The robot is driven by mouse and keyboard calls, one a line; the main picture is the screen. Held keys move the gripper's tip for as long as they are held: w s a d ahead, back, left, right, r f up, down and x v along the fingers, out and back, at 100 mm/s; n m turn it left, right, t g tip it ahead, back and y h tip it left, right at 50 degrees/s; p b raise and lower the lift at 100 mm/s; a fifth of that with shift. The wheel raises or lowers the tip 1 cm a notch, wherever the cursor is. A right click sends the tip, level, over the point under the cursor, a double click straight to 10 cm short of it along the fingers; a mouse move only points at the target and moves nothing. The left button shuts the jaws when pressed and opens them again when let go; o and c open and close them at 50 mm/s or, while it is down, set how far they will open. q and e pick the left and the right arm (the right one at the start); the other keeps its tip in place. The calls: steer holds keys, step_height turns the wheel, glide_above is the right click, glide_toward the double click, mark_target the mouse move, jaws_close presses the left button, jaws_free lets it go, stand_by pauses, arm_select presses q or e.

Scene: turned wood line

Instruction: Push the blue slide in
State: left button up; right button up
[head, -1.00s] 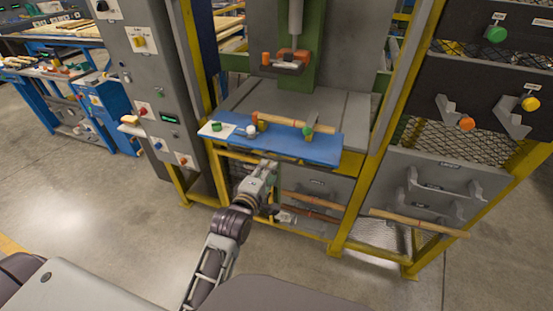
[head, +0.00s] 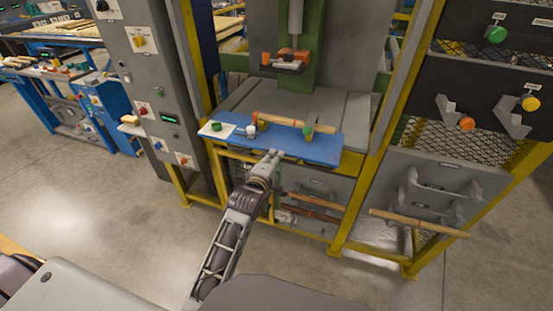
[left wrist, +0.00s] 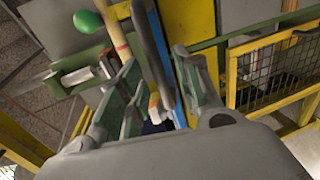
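The blue slide (head: 323,152) is a flat blue board at the front of the grey press table, sticking out over the yellow frame. A wooden spindle (head: 290,121) lies along it. My left gripper (head: 276,154) is at the slide's front edge, near its middle; I cannot tell whether it touches. In the left wrist view the gripper's fingers (left wrist: 162,92) stand apart, with the slide's blue edge (left wrist: 166,62) showing between them. They hold nothing that I can see. My right gripper is not in view.
A white card with a green knob (head: 216,126) lies on the slide's left end. Below are grey drawers (head: 330,188) with wooden rods. A control cabinet (head: 150,75) stands left, and a rack with a wooden rod (head: 418,222) stands right. The floor at left is clear.

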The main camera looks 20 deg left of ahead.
arm_select(q)
steer(key=shift+x, duration=0.75)
steer(key=shift+w, duration=0.15)
steer(key=c, duration=0.7)
jaws_close()
